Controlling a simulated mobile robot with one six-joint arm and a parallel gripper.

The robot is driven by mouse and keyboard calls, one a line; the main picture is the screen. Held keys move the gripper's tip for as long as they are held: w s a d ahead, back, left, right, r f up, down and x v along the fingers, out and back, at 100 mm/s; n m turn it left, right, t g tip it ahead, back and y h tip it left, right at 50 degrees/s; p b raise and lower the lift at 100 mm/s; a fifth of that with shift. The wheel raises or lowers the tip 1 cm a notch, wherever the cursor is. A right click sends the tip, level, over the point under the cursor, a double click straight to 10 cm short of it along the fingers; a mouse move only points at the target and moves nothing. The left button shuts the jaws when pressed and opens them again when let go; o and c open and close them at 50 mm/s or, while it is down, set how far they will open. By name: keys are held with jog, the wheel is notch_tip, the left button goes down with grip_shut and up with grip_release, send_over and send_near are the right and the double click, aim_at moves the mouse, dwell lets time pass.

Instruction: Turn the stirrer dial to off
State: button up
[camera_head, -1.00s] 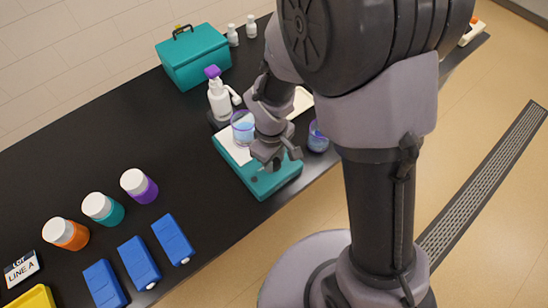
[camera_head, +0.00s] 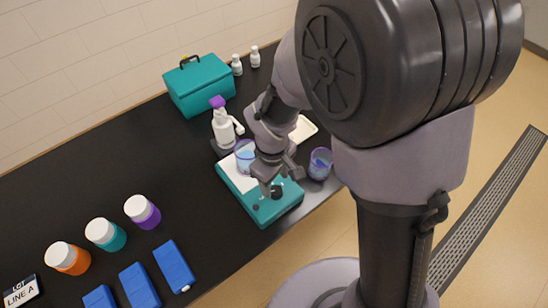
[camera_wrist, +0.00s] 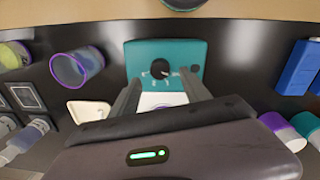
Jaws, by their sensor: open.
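The stirrer (camera_head: 262,208) is a teal box with a white top plate (camera_head: 232,172), near the front edge of the black table. Its dark round dial (camera_wrist: 160,68) shows in the wrist view, with small marks around it and a pale pointer line on its right side. In the head view the dial (camera_head: 277,192) sits just beside my fingertips. My gripper (camera_head: 282,183) is open. In the wrist view its two fingers (camera_wrist: 160,97) stand apart, short of the dial and to either side of it. I cannot tell the exact gap to the dial.
A beaker of blue liquid (camera_head: 245,156) stands on the white plate. A purple-rimmed cup (camera_head: 320,163) is right of the stirrer, close by.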

aim_at(273, 193)
notch_tip(273, 193, up, 13)
jog(key=p, duration=0.3)
jog(key=shift+s+a+f+p, duration=0.15)
jog(key=shift+s+a+p, duration=0.1)
jog(key=shift+s+p, duration=0.05)
jog(key=s+d+r+m+t+y+b, duration=0.2)
jog(key=s+d+m+t+b, duration=0.3)
jog(key=s+m+b, duration=0.6)
jog(key=d+m, duration=0.2)
jog(key=shift+d+r+m, duration=0.3)
jog(key=shift+r, duration=0.05)
